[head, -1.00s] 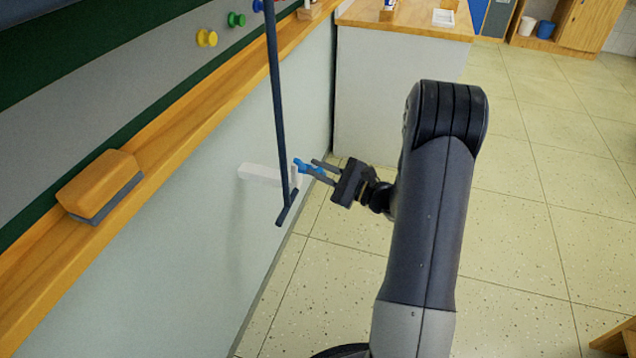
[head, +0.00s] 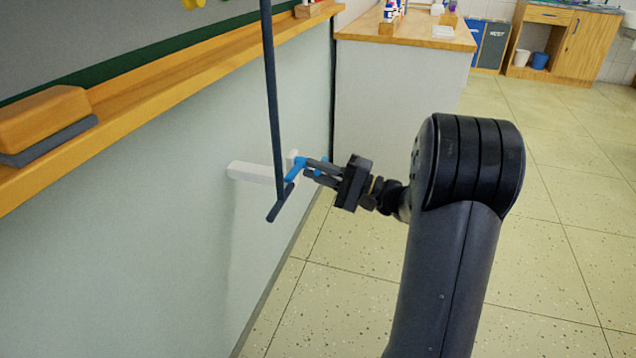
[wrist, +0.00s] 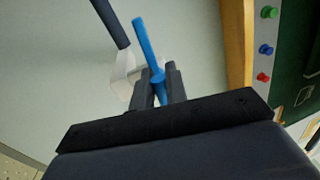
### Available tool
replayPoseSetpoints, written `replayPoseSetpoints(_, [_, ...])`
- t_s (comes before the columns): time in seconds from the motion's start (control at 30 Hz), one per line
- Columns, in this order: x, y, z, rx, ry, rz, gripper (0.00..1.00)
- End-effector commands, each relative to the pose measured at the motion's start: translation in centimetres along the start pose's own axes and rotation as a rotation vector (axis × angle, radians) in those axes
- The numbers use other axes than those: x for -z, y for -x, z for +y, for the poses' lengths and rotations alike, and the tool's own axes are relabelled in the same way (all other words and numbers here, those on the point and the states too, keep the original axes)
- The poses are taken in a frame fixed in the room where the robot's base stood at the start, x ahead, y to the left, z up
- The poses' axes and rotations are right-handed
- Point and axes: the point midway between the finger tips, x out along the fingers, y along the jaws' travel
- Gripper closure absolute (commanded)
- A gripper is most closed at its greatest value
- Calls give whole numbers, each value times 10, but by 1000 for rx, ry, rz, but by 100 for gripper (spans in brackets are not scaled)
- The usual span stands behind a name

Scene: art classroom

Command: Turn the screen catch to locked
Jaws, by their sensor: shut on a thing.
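The screen catch has a blue lever (head: 297,167) on a white mount (head: 250,172) on the pale wall panel. My gripper (head: 313,171) is shut on the blue lever, with a finger on each side of it. In the wrist view the blue lever (wrist: 148,48) sticks out up and left past my fingertips (wrist: 160,82). The white mount (wrist: 124,75) lies behind it, partly hidden by my fingers. A dark vertical bar (head: 271,95) with a short crosspiece at its foot hangs in front of the mount. I cannot read any locked mark.
A wooden ledge (head: 190,90) runs along the wall above the catch, with an eraser (head: 42,122) on it at left. A wood-topped counter (head: 405,38) stands behind. The tiled floor (head: 555,200) at right is clear.

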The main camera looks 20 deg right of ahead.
Motion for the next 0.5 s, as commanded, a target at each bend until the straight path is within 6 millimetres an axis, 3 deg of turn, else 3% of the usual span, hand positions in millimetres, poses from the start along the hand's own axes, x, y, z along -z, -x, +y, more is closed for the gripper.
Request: replayPoseSetpoints(0.5, [0, 1, 4, -3, 105, -22, 100])
